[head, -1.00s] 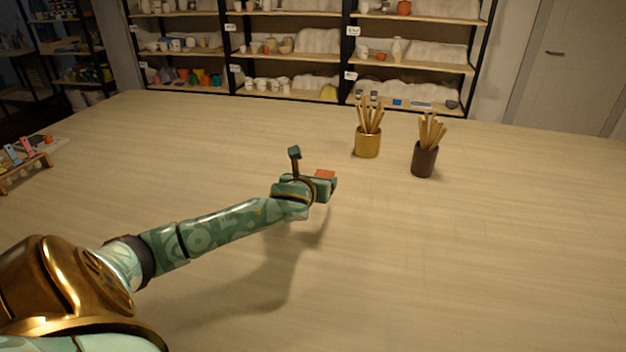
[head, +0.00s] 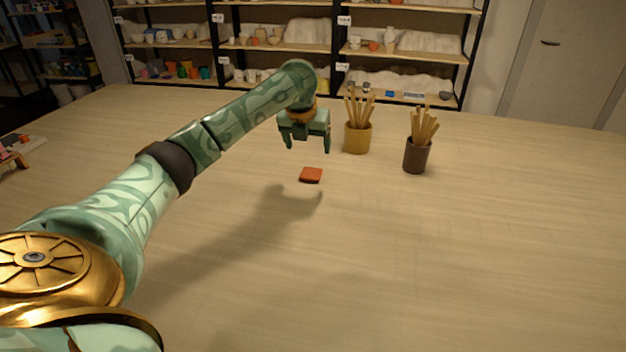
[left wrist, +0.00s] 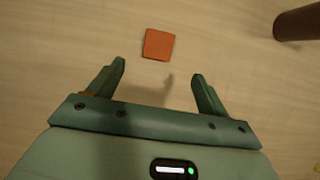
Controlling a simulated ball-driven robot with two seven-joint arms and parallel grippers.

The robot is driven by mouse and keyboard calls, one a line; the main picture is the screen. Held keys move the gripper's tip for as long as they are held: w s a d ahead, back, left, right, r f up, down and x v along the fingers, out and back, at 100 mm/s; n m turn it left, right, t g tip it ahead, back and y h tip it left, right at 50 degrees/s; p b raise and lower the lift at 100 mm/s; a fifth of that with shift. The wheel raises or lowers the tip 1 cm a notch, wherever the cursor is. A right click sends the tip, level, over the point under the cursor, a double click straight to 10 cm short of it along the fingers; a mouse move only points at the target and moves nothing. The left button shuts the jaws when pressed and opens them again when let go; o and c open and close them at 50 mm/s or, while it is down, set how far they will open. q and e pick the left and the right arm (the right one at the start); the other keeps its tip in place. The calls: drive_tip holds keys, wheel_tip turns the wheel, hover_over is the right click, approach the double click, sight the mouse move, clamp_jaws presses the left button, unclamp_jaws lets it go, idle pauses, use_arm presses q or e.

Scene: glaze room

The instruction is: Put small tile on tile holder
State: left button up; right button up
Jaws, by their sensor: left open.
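The small tile (head: 311,175) is a flat orange-red square lying on the wooden table. It also shows in the left wrist view (left wrist: 158,44), just beyond the fingertips and between their lines. My left gripper (head: 307,147) is open and empty, pointing down above the table, apart from the tile and behind it in the head view. Its two spread fingers show in the left wrist view (left wrist: 160,76). A wooden rack (head: 12,162), perhaps the tile holder, is cut off at the left edge of the head view. My right gripper is not in view.
A yellow-brown cup of sticks (head: 357,139) stands close to the right of my left gripper. A dark brown cup of sticks (head: 416,157) stands further right. The table's (head: 450,260) front and right are clear. Shelves with pottery stand behind.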

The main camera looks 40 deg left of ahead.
use_arm(q)
drive_tip(key=b, duration=0.2)
hover_over(311, 174)
drive_tip(key=s+d, duration=0.1)
drive_tip(key=s, duration=0.1)
drive_tip(key=f, duration=0.6)
drive_tip(key=shift+w+d, duration=0.1)
drive_tip(key=shift+w, duration=0.15)
drive_tip(key=b+x, duration=0.2)
drive_tip(key=x, duration=0.1)
drive_tip(key=b+x, duration=0.1)
drive_tip(key=x, duration=0.1)
drive_tip(key=shift+s+f+b, duration=0.25)
drive_tip(key=shift+s+b, duration=0.05)
drive_tip(key=shift+b, duration=0.05)
drive_tip(key=shift+r, duration=0.2)
drive_tip(key=shift+c, duration=0.6)
drive_tip(key=c, duration=1)
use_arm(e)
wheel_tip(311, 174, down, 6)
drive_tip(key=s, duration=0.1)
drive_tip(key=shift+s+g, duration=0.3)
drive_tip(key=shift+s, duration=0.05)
use_arm(q)
drive_tip(key=shift+c, duration=0.4)
